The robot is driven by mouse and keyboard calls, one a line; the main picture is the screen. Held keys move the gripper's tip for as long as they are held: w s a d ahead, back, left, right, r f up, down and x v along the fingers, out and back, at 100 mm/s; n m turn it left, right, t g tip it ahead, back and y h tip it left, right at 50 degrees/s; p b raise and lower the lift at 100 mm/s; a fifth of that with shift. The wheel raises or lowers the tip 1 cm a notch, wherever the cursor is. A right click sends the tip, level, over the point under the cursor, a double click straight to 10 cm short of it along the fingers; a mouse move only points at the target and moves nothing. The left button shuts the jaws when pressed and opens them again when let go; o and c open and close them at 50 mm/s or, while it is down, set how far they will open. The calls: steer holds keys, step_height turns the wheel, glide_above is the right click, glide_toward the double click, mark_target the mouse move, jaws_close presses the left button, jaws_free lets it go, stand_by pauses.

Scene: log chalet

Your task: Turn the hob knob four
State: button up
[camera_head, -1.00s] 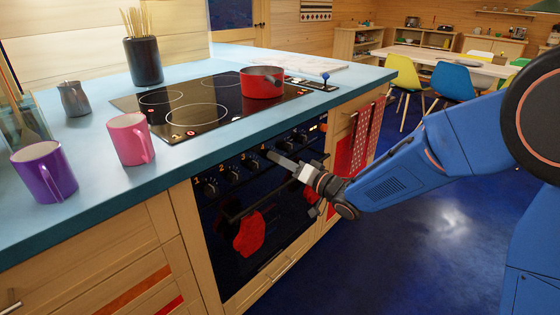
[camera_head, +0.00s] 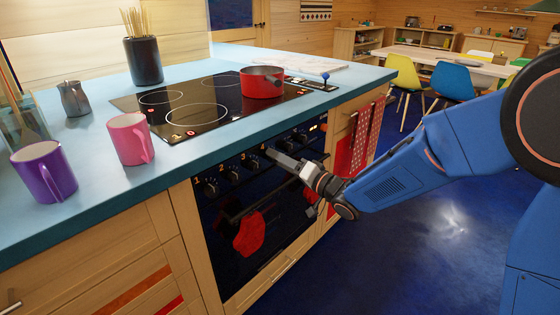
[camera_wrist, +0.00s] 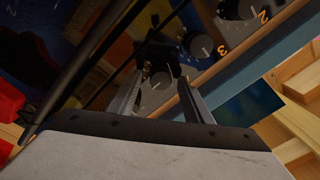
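The oven's front panel carries a row of dark round knobs with orange numbers. In the head view, knob two (camera_head: 233,174) and knob three (camera_head: 254,161) are clear, and a 4 shows just left of my gripper tip. Knob four is hidden there behind my gripper (camera_head: 281,158). In the wrist view, the knob beyond three, taken as knob four (camera_wrist: 157,80), shows between the two fingers of my gripper (camera_wrist: 160,75). The fingers are apart, one on each side of it. I cannot tell whether they touch it. Knob three (camera_wrist: 200,46) is at upper right.
A red pot (camera_head: 262,83) stands on the black hob (camera_head: 205,100). A pink mug (camera_head: 130,139) and a purple mug (camera_head: 44,172) stand on the blue counter (camera_head: 95,185). A red mitt (camera_head: 249,234) hangs at the oven front.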

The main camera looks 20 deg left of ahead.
steer(key=r+v, duration=0.1)
steer(key=v, duration=1.6)
steer(key=shift+d+f, duration=0.2)
steer(key=shift+f, duration=0.25)
steer(key=w+d+r+m+t+h, duration=0.15)
steer(key=w+d+t+h, duration=0.45)
steer(key=d, duration=0.6)
steer(key=s+d+m+g+h, duration=0.15)
steer(key=d+h, duration=0.55)
steer(key=d, duration=0.7)
steer(key=s+d+g+h, duration=0.2)
steer(key=s+d+h, duration=0.2)
steer(key=s+d, duration=0.65)
steer(key=s+d+f+g, duration=0.2)
steer(key=s+g, duration=0.3)
steer(key=s, duration=1.2)
steer(key=shift+s+f, duration=0.15)
steer(key=shift+f, duration=0.35)
